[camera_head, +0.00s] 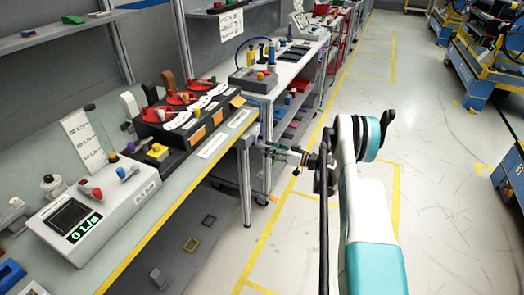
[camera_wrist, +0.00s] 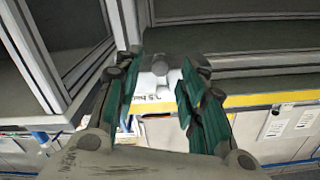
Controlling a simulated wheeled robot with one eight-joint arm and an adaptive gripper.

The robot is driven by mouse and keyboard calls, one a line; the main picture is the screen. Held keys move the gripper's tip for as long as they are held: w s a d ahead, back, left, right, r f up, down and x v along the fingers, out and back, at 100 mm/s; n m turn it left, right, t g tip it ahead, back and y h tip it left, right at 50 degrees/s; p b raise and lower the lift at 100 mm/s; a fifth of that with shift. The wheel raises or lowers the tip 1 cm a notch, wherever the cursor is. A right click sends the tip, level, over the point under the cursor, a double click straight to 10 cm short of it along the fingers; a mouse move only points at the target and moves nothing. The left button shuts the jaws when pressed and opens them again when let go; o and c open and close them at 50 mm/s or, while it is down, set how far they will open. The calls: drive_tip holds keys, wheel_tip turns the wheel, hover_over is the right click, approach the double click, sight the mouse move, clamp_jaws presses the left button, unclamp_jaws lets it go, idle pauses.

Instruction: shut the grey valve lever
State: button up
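A pale unit (camera_head: 88,222) with a dark display reading 0 L/s stands on the bench at the left in the head view. On it are a red-ended handle (camera_head: 92,192) and a small blue-grey handle (camera_head: 127,171); I cannot tell for sure which is the grey valve lever. My gripper (camera_head: 272,151) is in front of the bench, well to the right of the unit. In the wrist view my gripper (camera_wrist: 158,88) is open, its green-padded fingers apart. A pale block with a grey knob (camera_wrist: 160,68) and a "bar" label shows between them, seemingly beyond the fingertips.
A dark box with red levers (camera_head: 185,110) stands behind the unit, along the bench (camera_head: 150,212) with its yellow front edge. A further bench (camera_head: 290,58) stands beyond. The floor (camera_head: 425,125) to the right is mostly clear. Blue-yellow carts (camera_head: 474,78) stand at the far right.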

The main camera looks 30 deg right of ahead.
drive_tip(key=shift+b+x, duration=0.35)
drive_tip(key=shift+x, duration=1.45)
clamp_jaws()
